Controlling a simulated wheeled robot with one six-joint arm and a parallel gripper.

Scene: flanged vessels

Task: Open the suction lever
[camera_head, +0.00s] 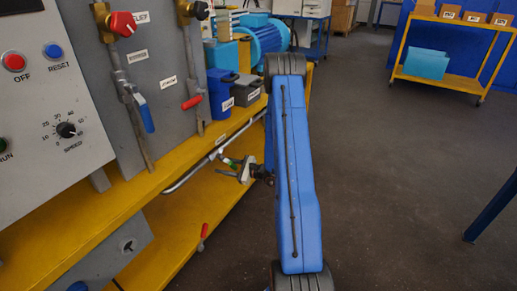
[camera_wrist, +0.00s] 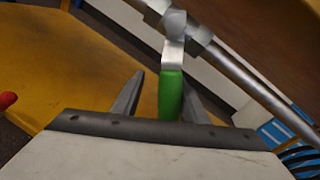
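A green-handled lever (camera_wrist: 171,94) hangs from a metal valve on a grey pipe (camera_wrist: 245,75) in the wrist view. My gripper (camera_wrist: 160,98) is open, with the green handle between its two dark fingers. The handle is close to the right finger, and a gap shows to the left finger. I cannot tell whether the handle touches the right finger. In the head view my gripper (camera_head: 238,170) is beside the pipe under the yellow bench edge, and the green handle (camera_head: 228,161) shows only small. I cannot read a suction label.
The yellow bench (camera_head: 120,200) carries a panel with a red-handled valve (camera_head: 122,24) and a blue-handled lever (camera_head: 146,118). Another red handle (camera_head: 203,231) is low on the left. A yellow cart (camera_head: 455,82) stands far right. The floor (camera_head: 400,150) right of my arm is clear.

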